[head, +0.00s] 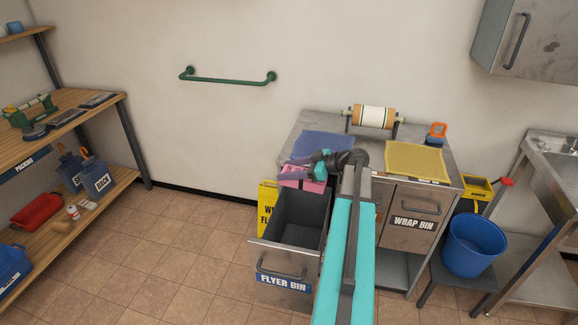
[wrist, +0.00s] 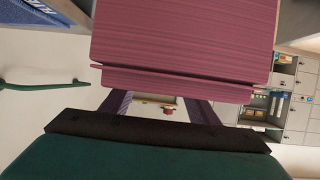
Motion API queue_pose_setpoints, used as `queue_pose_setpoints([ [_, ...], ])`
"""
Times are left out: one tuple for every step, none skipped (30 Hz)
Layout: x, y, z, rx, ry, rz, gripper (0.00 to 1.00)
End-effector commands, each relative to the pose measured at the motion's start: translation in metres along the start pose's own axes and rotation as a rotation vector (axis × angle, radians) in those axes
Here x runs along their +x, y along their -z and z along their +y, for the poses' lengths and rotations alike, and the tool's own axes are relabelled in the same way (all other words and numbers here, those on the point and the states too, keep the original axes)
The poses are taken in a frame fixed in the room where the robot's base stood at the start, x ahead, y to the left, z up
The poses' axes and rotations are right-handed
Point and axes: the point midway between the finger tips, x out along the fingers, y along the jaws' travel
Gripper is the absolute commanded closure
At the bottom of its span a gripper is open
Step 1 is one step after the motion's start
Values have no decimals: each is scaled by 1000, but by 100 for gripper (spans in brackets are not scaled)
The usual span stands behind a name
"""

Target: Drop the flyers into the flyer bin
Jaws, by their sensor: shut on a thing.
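The flyers (head: 303,178) are a pink stack, held by my gripper (head: 311,167) above the back part of the open flyer bin. In the wrist view the flyers (wrist: 185,45) fill the top middle, in front of my jaws. The flyer bin (head: 284,283) is a grey drawer with a blue FLYER BIN label, pulled out from the metal cabinet. Its inside shows dark and looks empty where I can see it. My arm hides part of the drawer's right side.
The cabinet top (head: 317,123) holds a blue mat, a yellow mat (head: 417,160) and a paper roll (head: 374,117). The wrap bin drawer (head: 411,221) is shut. A yellow sign (head: 267,208) stands left of the flyer bin. A blue bucket (head: 472,246) is at right. Open floor lies at left.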

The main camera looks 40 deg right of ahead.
Motion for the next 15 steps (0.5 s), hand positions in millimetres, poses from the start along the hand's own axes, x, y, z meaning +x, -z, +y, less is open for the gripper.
queue_pose_setpoints([
  [2, -4, 0, 2, 0, 1, 86],
  [2, -6, 0, 1, -1, 1, 86],
  [4, -9, 0, 1, -1, 1, 86],
  [4, -11, 1, 0, -1, 1, 86],
  [5, -13, 1, 0, -1, 1, 86],
  [6, -16, 1, 1, -1, 1, 86],
  [7, -18, 1, 1, -1, 1, 86],
  [8, -19, 1, 1, -2, 1, 86],
  [8, -20, 1, 0, -2, 1, 86],
  [9, -21, 1, 0, -2, 1, 86],
  [9, -22, 1, 0, -2, 1, 86],
  [9, -23, 1, 0, -2, 1, 86],
  [9, -23, 1, 0, -2, 1, 86],
  [9, -24, 1, -1, -2, 1, 86],
  [10, -24, 1, -1, -2, 1, 86],
])
